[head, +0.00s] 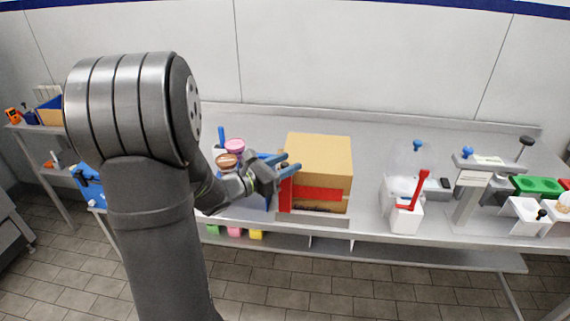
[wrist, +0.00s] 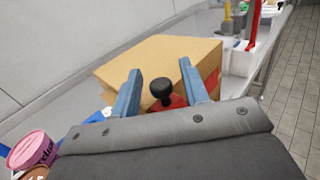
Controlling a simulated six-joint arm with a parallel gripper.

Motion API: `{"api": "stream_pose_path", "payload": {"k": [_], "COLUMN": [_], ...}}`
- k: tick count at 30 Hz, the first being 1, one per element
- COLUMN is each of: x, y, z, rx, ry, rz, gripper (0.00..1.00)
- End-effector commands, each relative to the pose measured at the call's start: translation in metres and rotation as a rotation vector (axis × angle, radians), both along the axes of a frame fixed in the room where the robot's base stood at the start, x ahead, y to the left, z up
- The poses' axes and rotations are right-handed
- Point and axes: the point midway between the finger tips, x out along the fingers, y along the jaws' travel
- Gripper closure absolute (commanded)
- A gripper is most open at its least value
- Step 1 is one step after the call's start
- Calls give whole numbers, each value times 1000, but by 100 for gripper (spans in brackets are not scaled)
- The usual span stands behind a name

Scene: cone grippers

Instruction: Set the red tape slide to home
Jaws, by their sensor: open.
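The red tape slide (head: 285,195) stands upright at the left side of a cardboard box, beside a red band on the box front. In the wrist view the slide (wrist: 178,101) shows as a red part with a black knob (wrist: 162,89) on it. My gripper (head: 290,164) has two blue fingers and is open. In the wrist view the fingers of my gripper (wrist: 160,67) lie on either side of the black knob, with gaps visible. The lower part of the slide is hidden behind my gripper body in that view.
The cardboard box (head: 318,155) stands on the metal bench (head: 370,150) just beyond the fingers. Pink and brown tubs (head: 234,145) sit left of my gripper. A white device with a red lever (head: 418,190) stands right of the box, with bare bench between.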

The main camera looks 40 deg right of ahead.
Motion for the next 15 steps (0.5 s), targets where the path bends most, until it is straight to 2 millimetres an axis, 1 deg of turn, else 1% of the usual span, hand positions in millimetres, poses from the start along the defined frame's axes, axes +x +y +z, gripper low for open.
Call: {"api": "stream_pose_path", "payload": {"k": [1, 2, 6, 8, 15], "x": [0, 0, 0, 0, -2], "y": [0, 0, 0, 0, -1], "z": [0, 0, 0, 0, 0], "rx": [0, 0, 0, 0, 0], "ry": [0, 0, 0, 0, 1], "rz": [0, 0, 0, 0, -1], "gripper": [59, 63, 90, 100, 100]}}
